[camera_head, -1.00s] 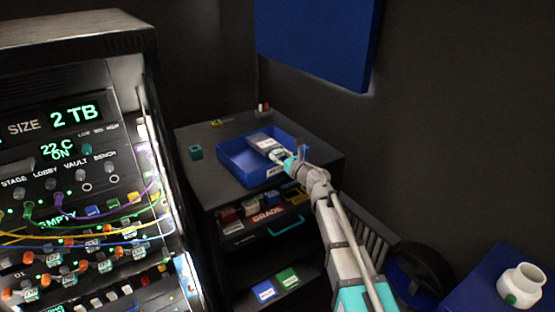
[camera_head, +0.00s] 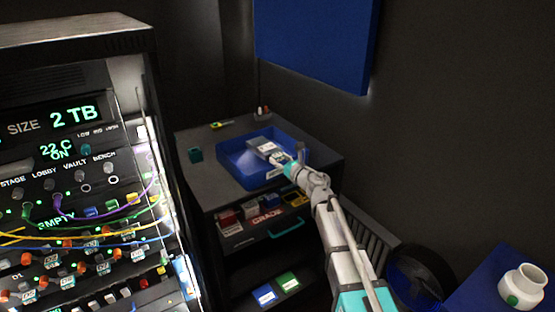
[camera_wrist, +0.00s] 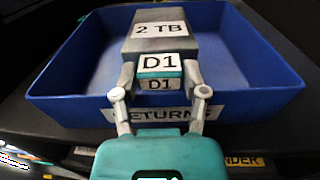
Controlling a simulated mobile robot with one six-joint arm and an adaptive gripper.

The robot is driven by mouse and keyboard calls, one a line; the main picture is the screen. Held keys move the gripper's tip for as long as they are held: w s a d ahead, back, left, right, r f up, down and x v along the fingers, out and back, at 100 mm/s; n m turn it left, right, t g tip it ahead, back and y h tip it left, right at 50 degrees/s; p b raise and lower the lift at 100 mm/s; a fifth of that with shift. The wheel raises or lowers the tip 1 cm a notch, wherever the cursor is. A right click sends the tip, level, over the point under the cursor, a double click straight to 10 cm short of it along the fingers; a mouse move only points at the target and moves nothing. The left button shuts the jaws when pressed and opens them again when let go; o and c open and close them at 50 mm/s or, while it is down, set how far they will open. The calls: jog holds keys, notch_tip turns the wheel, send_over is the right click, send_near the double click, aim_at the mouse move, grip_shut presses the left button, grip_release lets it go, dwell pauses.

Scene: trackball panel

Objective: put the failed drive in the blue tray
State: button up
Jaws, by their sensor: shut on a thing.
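The drive (camera_wrist: 160,32) is a grey box with labels reading "2 TB" and "D1" and a teal front end in the wrist view. My gripper (camera_wrist: 160,90) is shut on its near end. In the head view the drive (camera_head: 265,147) is within the outline of the blue tray (camera_head: 238,172), with my gripper (camera_head: 285,161) at its right end.
The tray stands on a dark cabinet (camera_head: 195,178) with a small teal block (camera_head: 195,155) to its left. A rack with cables and lit displays (camera_head: 75,115) fills the left. A white jar (camera_head: 521,285) stands on a blue surface at the lower right.

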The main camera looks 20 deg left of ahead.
jog(key=o, duration=1.2)
jog(key=shift+s+f, duration=0.15)
jog(key=shift+a+r, duration=0.1)
jog(key=shift+r, duration=0.1)
jog(key=shift+w+r+p, duration=0.3)
jog(key=shift+p, duration=0.35)
jog(key=v, duration=1.2)
